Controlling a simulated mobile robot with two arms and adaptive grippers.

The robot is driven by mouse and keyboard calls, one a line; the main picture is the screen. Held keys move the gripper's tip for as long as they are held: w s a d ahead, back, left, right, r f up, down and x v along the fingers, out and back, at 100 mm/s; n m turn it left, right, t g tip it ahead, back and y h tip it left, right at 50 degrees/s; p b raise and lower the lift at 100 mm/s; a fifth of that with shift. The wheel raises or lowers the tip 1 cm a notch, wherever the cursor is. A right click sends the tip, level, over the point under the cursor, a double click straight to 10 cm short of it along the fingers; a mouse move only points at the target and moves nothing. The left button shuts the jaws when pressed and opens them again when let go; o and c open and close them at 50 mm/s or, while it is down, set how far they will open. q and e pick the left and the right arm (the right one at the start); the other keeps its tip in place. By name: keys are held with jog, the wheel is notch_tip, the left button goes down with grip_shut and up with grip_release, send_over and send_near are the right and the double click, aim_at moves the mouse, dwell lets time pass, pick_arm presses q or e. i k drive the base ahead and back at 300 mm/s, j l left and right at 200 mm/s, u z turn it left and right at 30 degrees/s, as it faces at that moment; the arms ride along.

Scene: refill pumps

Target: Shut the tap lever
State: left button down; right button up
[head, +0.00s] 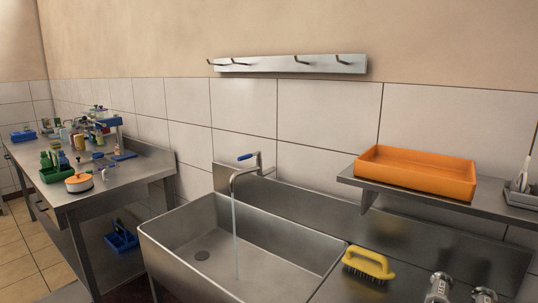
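The tap (259,165) stands at the back of the steel sink (190,270), with its spout reaching forward over the basin. Its lever has a blue grip (245,157) that points to the left at the top of the tap. A thin stream of water (235,235) runs from the spout into the basin. Neither of my grippers can be made out in the head view, and nothing touches the lever.
A yellow brush (368,264) lies on the drainboard right of the basin. Shiny metal cylindrical parts show at the bottom right. An orange tray (415,172) sits on a wall shelf. A cluttered steel table (125,175) stands left. Space around the tap is clear.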

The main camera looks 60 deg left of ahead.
aim_at(258, 154)
jog(key=u, duration=1.9)
